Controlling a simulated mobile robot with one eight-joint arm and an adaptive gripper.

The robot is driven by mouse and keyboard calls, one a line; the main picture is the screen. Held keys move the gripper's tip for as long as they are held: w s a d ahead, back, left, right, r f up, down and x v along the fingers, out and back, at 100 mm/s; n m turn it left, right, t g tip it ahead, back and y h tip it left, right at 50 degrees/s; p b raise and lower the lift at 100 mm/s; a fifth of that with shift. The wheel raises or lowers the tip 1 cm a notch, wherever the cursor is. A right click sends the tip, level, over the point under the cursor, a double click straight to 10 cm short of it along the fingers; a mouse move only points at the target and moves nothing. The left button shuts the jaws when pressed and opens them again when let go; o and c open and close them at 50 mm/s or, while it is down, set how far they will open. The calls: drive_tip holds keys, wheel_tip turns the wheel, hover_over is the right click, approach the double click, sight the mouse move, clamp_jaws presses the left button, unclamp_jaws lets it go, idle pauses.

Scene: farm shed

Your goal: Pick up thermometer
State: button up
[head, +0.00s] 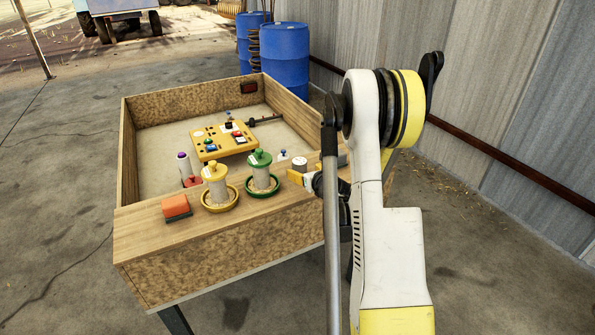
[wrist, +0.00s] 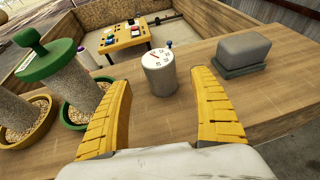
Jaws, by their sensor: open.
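The thermometer (wrist: 160,75) is a short grey cylinder with a white dial face. It stands upright on the wooden ledge, ahead of my gripper and roughly between the lines of its fingers in the wrist view. It also shows in the head view (head: 300,165), just beyond my gripper. My gripper (wrist: 160,98) has yellow ribbed fingers spread wide apart and nothing between them. In the head view my gripper (head: 300,178) is partly hidden by my arm.
A green-topped feeder (head: 261,172) and a yellow-topped feeder (head: 217,187) stand left of the thermometer. A grey block-shaped item (wrist: 241,52) sits to its right. An orange block (head: 176,207) lies at the ledge's left. A yellow button panel (head: 222,143) is inside the wooden box (head: 195,100).

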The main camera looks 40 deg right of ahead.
drive_tip(key=b+x, duration=0.1)
drive_tip(key=x, duration=0.2)
drive_tip(key=b+x, duration=0.1)
drive_tip(key=x, duration=0.2)
drive_tip(key=shift+w+r, duration=0.1)
drive_tip(key=shift+r, duration=0.1)
drive_tip(key=c, duration=1.3)
